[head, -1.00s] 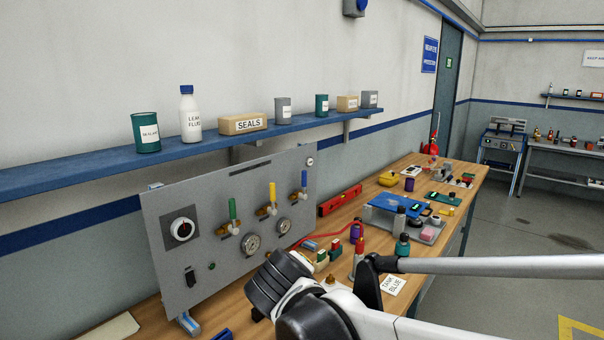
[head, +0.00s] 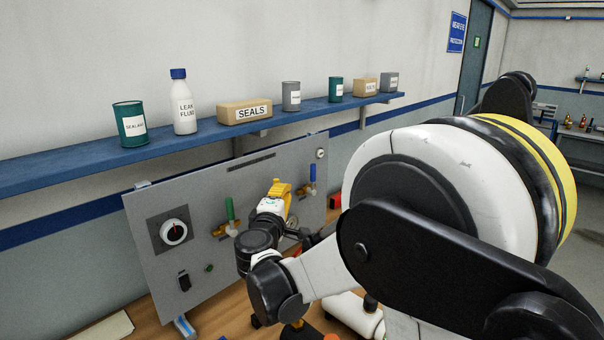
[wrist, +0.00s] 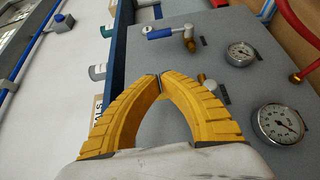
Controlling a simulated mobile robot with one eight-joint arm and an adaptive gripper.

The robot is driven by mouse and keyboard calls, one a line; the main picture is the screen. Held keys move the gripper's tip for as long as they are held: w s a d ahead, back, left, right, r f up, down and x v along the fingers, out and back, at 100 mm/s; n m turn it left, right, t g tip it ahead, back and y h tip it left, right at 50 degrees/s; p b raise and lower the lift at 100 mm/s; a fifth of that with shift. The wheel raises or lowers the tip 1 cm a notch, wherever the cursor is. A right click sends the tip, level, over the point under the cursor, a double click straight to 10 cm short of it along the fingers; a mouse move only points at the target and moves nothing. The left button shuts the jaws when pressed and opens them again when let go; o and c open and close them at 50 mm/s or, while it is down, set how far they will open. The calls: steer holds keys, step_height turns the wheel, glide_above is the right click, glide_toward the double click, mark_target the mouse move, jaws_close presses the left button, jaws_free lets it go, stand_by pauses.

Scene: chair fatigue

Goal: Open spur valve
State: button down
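The grey valve panel (head: 150,205) stands on the workbench. A green-handled valve (head: 229,210) and a blue-handled valve (head: 313,174) show on it with handles upright. The blue handle also shows in the wrist view (wrist: 160,33). My gripper (head: 280,186) is at the panel between these two, over the middle valve, whose yellow handle is hidden in both current views. In the wrist view my yellow fingers (wrist: 160,76) converge with their tips together. I cannot read which valve is the spur valve.
Two gauges, one upper (wrist: 240,54) and one lower (wrist: 278,123), sit beside the valves. A red hose (wrist: 297,25) passes nearby. A blue shelf (head: 70,165) with cans, a bottle and boxes hangs above the panel. My arm hides most of the bench.

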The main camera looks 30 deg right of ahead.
mark_target(313, 178)
steer(key=b+x, duration=0.2)
steer(key=x, duration=0.8)
steer(key=shift+d+f, duration=0.1)
steer(key=shift+d, duration=0.05)
steer(key=shift+w+d+b, duration=0.2)
steer(key=shift+d+b, duration=0.15)
steer(key=shift+d, duration=0.6)
steer(key=shift+w+d+b, duration=0.15)
steer(key=shift+d+b, duration=0.15)
steer(key=shift+d, duration=0.65)
steer(key=shift+d+r+p, duration=0.1)
steer(key=shift+r+p, duration=0.15)
steer(key=shift+p, duration=0.05)
steer(key=shift+d+m+g+p, duration=0.15)
steer(key=shift+m+g+p, duration=0.15)
